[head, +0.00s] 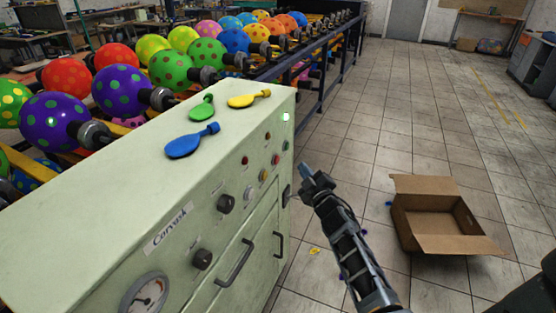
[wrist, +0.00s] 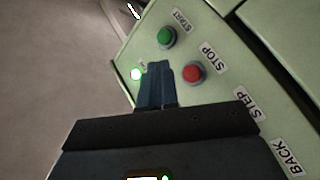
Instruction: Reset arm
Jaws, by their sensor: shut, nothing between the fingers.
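My gripper (head: 316,178) is shut and empty in the head view, held in the air close to the right end of the green machine cabinet (head: 150,205). In the wrist view my gripper (wrist: 158,68) points at a green panel with a green button (wrist: 167,37) labelled START and a red button (wrist: 193,73) labelled STOP. A small lit white lamp (wrist: 137,74) is left of the fingers. STEP and BACK labels also show; their buttons are hidden behind my gripper. I cannot tell whether the fingertips touch the panel.
Blue (head: 192,140), green (head: 201,108) and yellow (head: 248,99) deflated balloons lie on the cabinet top. Racks of spotted inflated balloons stand behind. An open cardboard box (head: 440,240) is on the floor to the right. The tiled floor beyond is mostly clear.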

